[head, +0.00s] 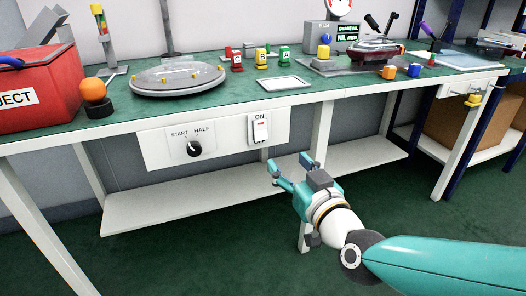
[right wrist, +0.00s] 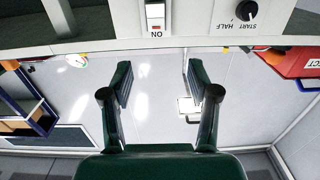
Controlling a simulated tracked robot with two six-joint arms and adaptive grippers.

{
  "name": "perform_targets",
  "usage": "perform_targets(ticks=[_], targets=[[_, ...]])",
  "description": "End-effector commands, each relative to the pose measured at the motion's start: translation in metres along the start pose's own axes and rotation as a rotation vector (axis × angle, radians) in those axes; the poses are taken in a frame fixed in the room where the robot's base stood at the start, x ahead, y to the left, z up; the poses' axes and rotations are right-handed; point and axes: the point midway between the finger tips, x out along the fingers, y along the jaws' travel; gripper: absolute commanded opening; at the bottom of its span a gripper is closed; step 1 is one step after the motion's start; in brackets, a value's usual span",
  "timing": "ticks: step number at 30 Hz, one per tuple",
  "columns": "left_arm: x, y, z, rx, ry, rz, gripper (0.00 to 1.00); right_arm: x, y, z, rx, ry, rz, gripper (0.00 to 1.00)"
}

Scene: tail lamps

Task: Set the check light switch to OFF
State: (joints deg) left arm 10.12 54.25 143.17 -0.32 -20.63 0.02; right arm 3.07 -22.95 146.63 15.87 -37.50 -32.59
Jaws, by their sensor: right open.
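The check light switch (head: 261,129) is a white rocker on a white panel on the bench's front, with ON printed above it and a partly hidden label below. A small red mark shows on the rocker near the ON end; I cannot tell which way it is tipped. It also shows upside down at the top of the right wrist view (right wrist: 155,12). My right gripper (head: 288,164) is open and empty, below and apart from the switch. Its two fingers (right wrist: 159,78) stand wide apart in the right wrist view. My left gripper is not in view.
A black START/HALF knob (head: 194,148) sits left of the switch. The green bench top (head: 220,107) holds a red bin (head: 35,95), an orange ball (head: 93,90), a clear-domed dish (head: 178,80) and a white tray (head: 283,83). A white lower shelf (head: 160,205) runs beneath.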

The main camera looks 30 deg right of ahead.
Motion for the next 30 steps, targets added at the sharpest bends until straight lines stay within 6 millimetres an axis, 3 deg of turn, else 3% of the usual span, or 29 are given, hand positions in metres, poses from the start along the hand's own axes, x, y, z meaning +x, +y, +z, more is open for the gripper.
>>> perform_targets(ticks=[2,8,22,24,30], targets=[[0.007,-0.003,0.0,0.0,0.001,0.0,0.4,-0.003,0.004,0.0,-0.003,0.023,0.011,0.6],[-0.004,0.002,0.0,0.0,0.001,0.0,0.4,0.004,0.006,-0.007,-0.007,0.028,0.02,0.6],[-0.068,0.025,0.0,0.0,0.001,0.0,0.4,0.053,0.005,-0.01,-0.002,0.022,0.012,0.6],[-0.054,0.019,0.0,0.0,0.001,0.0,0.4,0.071,0.005,-0.003,-0.002,0.031,0.012,0.6],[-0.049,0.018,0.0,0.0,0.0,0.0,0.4,0.115,0.006,-0.004,-0.002,0.031,0.011,0.6]])
